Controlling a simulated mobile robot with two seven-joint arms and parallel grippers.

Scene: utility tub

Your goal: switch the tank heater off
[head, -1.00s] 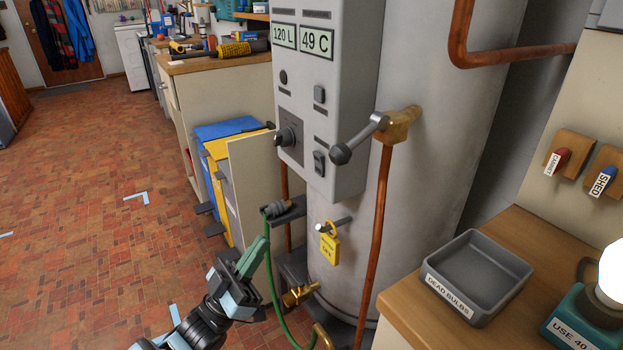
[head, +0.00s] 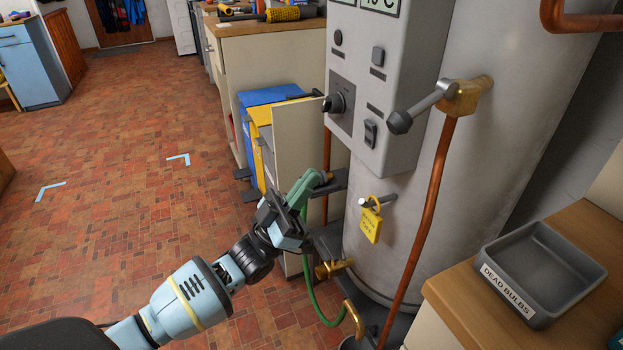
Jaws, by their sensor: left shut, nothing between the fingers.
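The tank heater is a tall grey cylinder (head: 490,130) with a grey control box (head: 395,95) on its front. The box carries a rotary knob (head: 338,103), a dark rocker switch (head: 370,133), a square button (head: 377,57) and a round button (head: 338,37). I cannot tell the rocker's position. A lever with a dark ball end (head: 401,121) sits on a brass valve (head: 462,98) right of the box. My right gripper is out of view.
A yellow padlock tag (head: 371,225) hangs on a pin below the box. A copper pipe (head: 428,215) runs down from the valve. A green hose (head: 316,302) hangs below my gripper. A grey "DEAD BULBS" tray (head: 545,270) stands on the right counter.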

